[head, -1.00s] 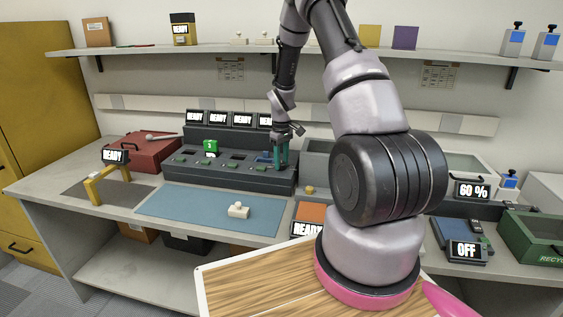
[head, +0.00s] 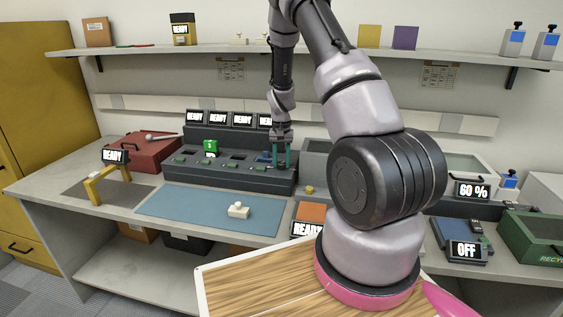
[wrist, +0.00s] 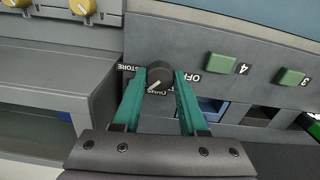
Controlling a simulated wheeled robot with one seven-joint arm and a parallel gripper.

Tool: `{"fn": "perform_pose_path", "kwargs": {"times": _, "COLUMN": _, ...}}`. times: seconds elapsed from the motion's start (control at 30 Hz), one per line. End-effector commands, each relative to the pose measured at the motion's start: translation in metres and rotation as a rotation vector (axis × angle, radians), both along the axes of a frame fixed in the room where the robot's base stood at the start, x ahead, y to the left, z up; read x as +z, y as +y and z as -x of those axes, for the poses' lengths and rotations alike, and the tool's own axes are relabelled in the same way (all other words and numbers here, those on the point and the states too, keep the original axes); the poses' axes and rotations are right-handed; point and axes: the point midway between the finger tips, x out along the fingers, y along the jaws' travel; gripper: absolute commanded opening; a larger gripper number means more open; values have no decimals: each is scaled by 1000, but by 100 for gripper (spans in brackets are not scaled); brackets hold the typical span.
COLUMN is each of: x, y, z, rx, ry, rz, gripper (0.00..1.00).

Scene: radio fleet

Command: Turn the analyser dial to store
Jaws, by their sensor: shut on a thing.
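The analyser dial (wrist: 159,76) is a dark round knob with a pale pointer line, on the grey front of the analyser bank (head: 235,178). In the wrist view it sits between the two teal fingers of my gripper (wrist: 160,80), which is shut on it. A STORE label (wrist: 133,68) lies to its left and an OFF label (wrist: 190,78) to its right. The pointer slants toward the lower left of the picture, by a partly hidden label, not straight at STORE. In the head view my gripper (head: 281,156) is at the bank's right end and the dial is hidden.
Green buttons (wrist: 220,63) numbered 4 and 3 are beside the dial. Yellow knobs (wrist: 83,6) show at the wrist view's upper left. A blue mat (head: 190,208) with a white block (head: 238,210) lies in front of the bank. A grey bin (head: 318,158) stands right of it.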

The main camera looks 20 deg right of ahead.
Motion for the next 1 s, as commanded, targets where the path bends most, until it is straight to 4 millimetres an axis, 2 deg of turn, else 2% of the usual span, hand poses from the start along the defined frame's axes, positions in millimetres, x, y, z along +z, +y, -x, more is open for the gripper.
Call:
{"fn": "perform_pose_path", "kwargs": {"times": 0.6, "x": 0, "y": 0, "z": -1, "rx": -568, "ry": -2, "rz": 1, "gripper": 0}}
{"fn": "perform_pose_path", "kwargs": {"times": 1.0, "x": 0, "y": 0, "z": -1, "rx": -812, "ry": -1, "rz": 0, "gripper": 0}}
